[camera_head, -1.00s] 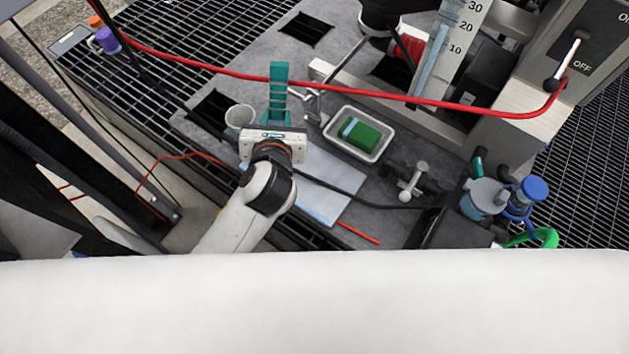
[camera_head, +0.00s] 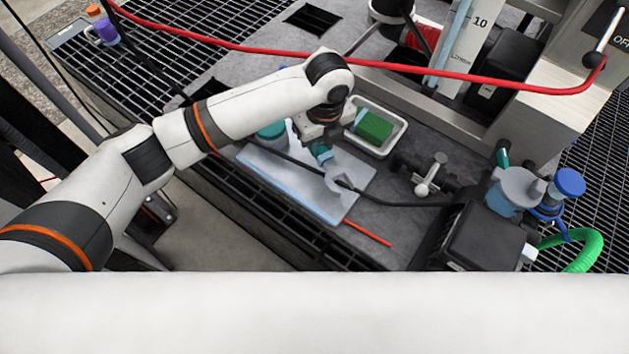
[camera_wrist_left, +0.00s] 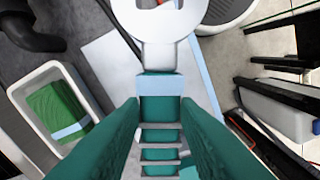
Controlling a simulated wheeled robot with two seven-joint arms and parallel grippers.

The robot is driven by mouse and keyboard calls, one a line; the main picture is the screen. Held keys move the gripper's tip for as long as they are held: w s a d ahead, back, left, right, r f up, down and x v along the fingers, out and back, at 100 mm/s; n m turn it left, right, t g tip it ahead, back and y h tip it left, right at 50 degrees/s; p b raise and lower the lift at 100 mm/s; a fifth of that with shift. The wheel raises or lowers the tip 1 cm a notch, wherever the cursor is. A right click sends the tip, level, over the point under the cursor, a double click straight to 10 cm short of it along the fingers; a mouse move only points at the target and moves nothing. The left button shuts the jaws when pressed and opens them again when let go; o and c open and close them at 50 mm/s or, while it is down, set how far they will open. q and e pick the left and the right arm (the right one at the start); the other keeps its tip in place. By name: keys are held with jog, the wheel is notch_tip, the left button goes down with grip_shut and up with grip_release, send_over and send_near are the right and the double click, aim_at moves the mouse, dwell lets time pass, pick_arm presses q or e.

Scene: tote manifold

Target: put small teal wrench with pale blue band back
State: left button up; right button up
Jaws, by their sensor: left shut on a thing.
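The small teal wrench shows in the left wrist view with a teal handle, pale blue band (camera_wrist_left: 158,84) and pale grey head (camera_wrist_left: 160,22), cut off at the top edge. My left gripper (camera_wrist_left: 160,118) has its teal fingers shut on the handle. In the head view the wrench's grey forked head (camera_head: 338,178) points down and right over the pale blue-white board (camera_head: 287,190). My left gripper (camera_head: 320,150) is partly hidden by its wrist. I cannot tell whether the wrench touches the board. My right gripper is not in view.
A white tray (camera_head: 402,136) with a green sponge (camera_head: 373,125) stands just right of the gripper. A black cable (camera_head: 395,205) crosses the board. A red rod (camera_head: 368,233) lies at its lower right. A grey valve-like fitting (camera_head: 431,175) stands farther right. A red hose (camera_head: 440,72) spans behind.

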pick_arm(q)
jog(key=shift+w+a, duration=0.1)
jog(key=shift+a, duration=0.55)
jog(key=shift+a+f, duration=0.15)
jog(key=shift+a, duration=0.05)
jog(key=shift+n, duration=0.3)
notch_tip(320, 180, down, 9)
jog(key=shift+f+b, duration=0.2)
jog(key=shift+b, duration=0.1)
jog(key=o, duration=1.1)
jog(key=shift+r, duration=0.1)
notch_tip(320, 180, up, 12)
jog(key=shift+f+p, duration=0.1)
jog(key=shift+p, duration=0.25)
